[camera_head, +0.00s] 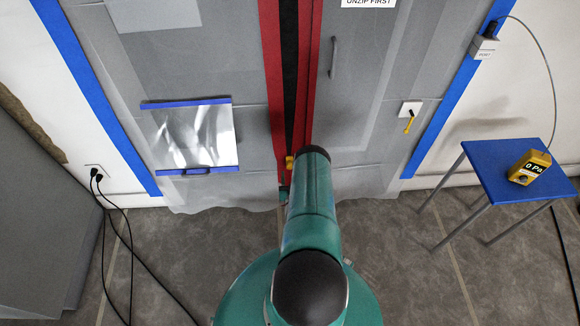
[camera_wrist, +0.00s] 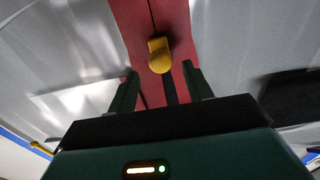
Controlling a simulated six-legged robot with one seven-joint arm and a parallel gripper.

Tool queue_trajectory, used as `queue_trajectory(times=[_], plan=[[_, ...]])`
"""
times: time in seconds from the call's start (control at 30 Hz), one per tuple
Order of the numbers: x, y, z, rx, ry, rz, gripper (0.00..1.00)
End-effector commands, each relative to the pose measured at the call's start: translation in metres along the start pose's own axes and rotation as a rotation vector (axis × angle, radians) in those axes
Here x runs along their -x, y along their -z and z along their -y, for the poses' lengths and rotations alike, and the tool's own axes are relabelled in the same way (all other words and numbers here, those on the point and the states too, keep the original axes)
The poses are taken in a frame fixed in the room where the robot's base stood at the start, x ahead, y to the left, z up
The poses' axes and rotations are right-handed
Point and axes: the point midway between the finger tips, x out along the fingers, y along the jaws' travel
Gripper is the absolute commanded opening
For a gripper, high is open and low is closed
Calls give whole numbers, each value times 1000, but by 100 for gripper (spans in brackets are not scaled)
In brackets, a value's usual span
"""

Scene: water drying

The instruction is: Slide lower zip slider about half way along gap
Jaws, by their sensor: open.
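The lower zip slider is a small yellow piece (camera_head: 290,162) on the red zip strip (camera_head: 272,60), near the strip's low end in the head view. In the wrist view the yellow slider (camera_wrist: 160,56) sits just beyond my fingertips, roughly between their lines. My gripper (camera_wrist: 160,82) is open and empty, with one dark green finger on each side. The slider looks apart from both fingers. A dark gap (camera_head: 290,60) runs up between the red strips above the slider. In the head view my arm hides most of my gripper and part of the strip.
Grey plastic sheeting (camera_head: 200,70) with blue tape edges (camera_head: 90,90) surrounds the zip. A handle (camera_head: 334,57) stands right of it. A clear pouch (camera_head: 194,138) hangs left. A blue stool (camera_head: 515,168) with a yellow gauge (camera_head: 530,167) stands right. Black cables (camera_head: 115,215) trail left.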

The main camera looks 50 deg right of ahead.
Motion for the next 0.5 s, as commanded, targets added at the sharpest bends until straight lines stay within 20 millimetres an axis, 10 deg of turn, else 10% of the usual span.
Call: queue_trajectory(times=[0.5], plan=[[-58,0,0,0,0,0,50]])
